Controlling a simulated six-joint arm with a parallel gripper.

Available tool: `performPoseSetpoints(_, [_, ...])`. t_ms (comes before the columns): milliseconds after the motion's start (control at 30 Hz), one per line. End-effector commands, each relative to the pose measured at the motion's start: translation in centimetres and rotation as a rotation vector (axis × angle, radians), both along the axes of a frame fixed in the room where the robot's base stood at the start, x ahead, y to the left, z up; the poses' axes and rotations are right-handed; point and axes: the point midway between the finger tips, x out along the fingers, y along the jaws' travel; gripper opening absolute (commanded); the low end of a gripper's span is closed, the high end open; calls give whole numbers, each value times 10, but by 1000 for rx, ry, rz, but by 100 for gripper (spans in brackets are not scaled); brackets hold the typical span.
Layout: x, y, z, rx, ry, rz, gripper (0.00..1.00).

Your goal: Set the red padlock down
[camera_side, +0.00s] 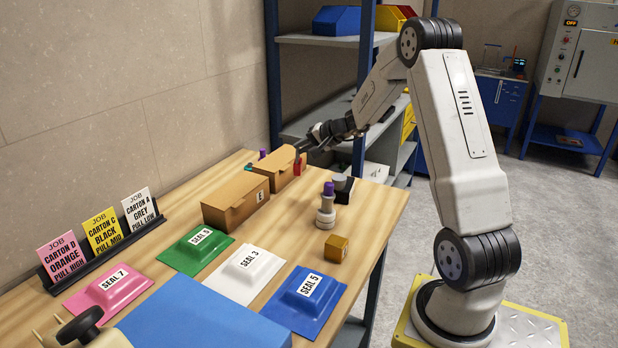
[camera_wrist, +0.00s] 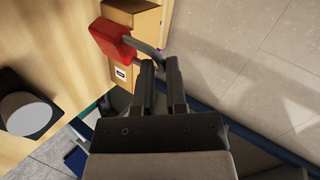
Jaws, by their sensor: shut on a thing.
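The red padlock (camera_wrist: 115,40) hangs by its grey shackle at the tips of my gripper (camera_wrist: 158,65), which is shut on the shackle. In the side view the red padlock (camera_side: 297,166) is a small red patch below my gripper (camera_side: 304,147), by the right end of the farther brown carton (camera_side: 266,165). In the wrist view the brown carton (camera_wrist: 148,22) lies just behind the padlock. I cannot tell whether the padlock touches the carton or the table.
Coloured seal pads lie nearer. Shelving (camera_side: 318,40) stands behind.

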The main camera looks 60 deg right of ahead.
Motion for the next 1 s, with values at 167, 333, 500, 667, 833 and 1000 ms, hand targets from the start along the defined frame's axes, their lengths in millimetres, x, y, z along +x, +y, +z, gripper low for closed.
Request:
performPoseSetpoints(167, [0,0,-15,3,3,-2,0])
performPoseSetpoints(333, [-1,0,-39,3,2,-1,0])
performPoseSetpoints(500, [0,0,-57,1,1,-2,0])
performPoseSetpoints(667, [0,-1,-62,-1,-1,-2,0])
performPoseSetpoints(833, [0,-1,-65,0,0,-2,0])
performPoseSetpoints(1000, [0,0,-81,2,2,-3,0])
